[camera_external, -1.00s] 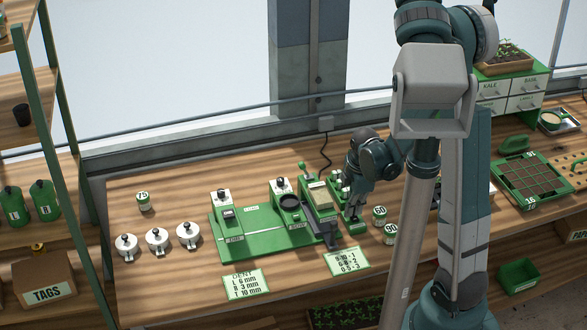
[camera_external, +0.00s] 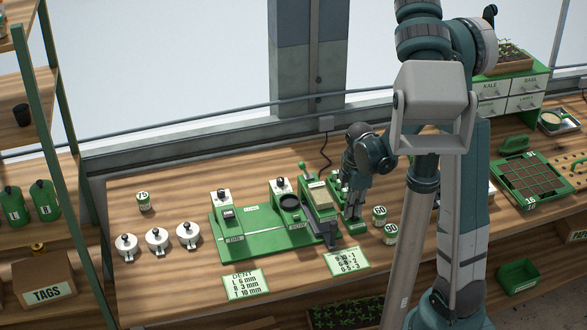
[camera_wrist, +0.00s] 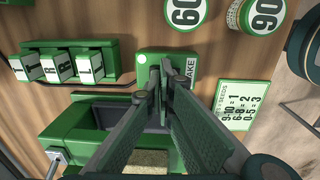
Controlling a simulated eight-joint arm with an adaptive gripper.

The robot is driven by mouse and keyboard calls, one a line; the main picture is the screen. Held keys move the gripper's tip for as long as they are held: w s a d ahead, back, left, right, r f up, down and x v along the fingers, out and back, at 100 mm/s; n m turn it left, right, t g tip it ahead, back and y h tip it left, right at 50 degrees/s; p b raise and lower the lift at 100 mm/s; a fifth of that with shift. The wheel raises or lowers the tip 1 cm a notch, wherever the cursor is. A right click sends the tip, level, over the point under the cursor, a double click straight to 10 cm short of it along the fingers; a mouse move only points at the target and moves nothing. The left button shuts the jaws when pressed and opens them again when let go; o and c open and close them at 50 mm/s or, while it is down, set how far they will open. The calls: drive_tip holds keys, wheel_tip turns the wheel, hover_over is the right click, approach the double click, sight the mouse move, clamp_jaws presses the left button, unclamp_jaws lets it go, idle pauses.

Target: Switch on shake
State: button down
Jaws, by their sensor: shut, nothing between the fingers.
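The green shake block (camera_wrist: 150,60) has a white label reading "AKE", its first letters covered by my fingers. It sits below the number cans in the wrist view. My gripper (camera_wrist: 158,78) is shut and empty, with its fingertips over the lower part of this block. In the external view my gripper (camera_external: 350,214) points down over the block's green base (camera_external: 354,227), right of the seeder machine (camera_external: 262,232).
Cans marked 60 (camera_wrist: 186,10) and 90 (camera_wrist: 262,14) are close by. A seeds card (camera_wrist: 238,104) lies to the right. White lidded pots (camera_external: 157,240) stand at the left of the bench.

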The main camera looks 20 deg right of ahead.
drive_tip(key=shift+f, duration=0.3)
idle(0.4)
drive_tip(key=shift+s+f, duration=0.1)
drive_tip(key=shift+s, duration=0.7)
drive_tip(key=shift+w+r+p, duration=0.2)
drive_tip(key=shift+r+p, duration=0.1)
drive_tip(key=shift+r, duration=0.4)
wheel_tip(320, 180, up, 13)
drive_tip(key=w+p, duration=0.2)
drive_tip(key=shift+w+p, duration=0.35)
drive_tip(key=shift+r, duration=0.15)
